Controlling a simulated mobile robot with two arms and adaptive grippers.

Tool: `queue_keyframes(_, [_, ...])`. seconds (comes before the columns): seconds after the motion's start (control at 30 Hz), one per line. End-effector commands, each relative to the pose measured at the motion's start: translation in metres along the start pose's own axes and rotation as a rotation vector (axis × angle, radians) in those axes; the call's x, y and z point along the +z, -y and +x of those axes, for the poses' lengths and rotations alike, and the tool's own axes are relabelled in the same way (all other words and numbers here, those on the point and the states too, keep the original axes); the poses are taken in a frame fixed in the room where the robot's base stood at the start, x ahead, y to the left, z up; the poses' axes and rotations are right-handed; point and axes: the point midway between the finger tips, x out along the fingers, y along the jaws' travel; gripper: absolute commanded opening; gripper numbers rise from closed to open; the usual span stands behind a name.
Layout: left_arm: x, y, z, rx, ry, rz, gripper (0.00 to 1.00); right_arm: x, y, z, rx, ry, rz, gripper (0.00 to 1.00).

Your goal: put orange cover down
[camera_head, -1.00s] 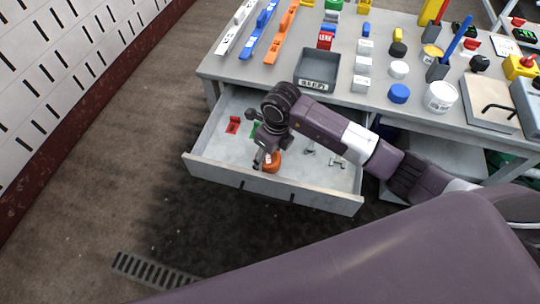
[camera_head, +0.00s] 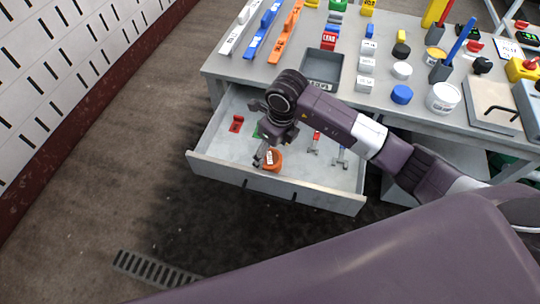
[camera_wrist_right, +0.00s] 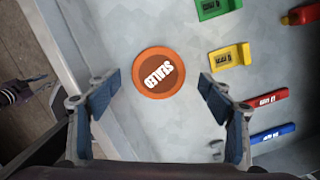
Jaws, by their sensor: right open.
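The orange cover (camera_head: 272,161) lies in the open drawer (camera_head: 215,168), near its front wall. My right gripper (camera_head: 261,158) is over the drawer, just beside and above the cover. In the wrist view my right gripper (camera_wrist_right: 163,85) has its two blue-padded fingers wide apart, one on each side of the cover and clear of it.
The drawer also holds a red piece (camera_head: 237,123), a green piece (camera_wrist_right: 218,8), a yellow piece (camera_wrist_right: 230,57), a red bar (camera_wrist_right: 267,103) and a blue bar (camera_wrist_right: 272,133). The table (camera_head: 300,98) above carries a grey tray (camera_head: 322,70), caps and blocks.

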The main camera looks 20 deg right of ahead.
Motion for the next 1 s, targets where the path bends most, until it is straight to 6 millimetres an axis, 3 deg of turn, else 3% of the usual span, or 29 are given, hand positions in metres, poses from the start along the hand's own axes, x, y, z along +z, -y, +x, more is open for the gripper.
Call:
queue_keyframes(0.2, [-0.001,0.0,0.003,0.0,-0.001,0.0,0.25,0.001,0.001,-0.05,-0.003,0.004,0.0,0.74])
queue_keyframes(0.4, [-0.001,0.0,0.004,0.0,-0.001,0.0,0.25,0.001,0.001,-0.077,-0.001,0.002,0.001,0.74])
queue_keyframes(0.6, [-0.001,0.0,0.004,-0.001,-0.002,-0.001,0.25,0.0,0.001,-0.086,-0.001,0.001,0.001,0.74])
queue_keyframes(1.0, [-0.007,0.002,0.004,-0.002,-0.01,-0.001,0.25,0.002,-0.007,-0.084,0.021,0.013,-0.005,0.74])
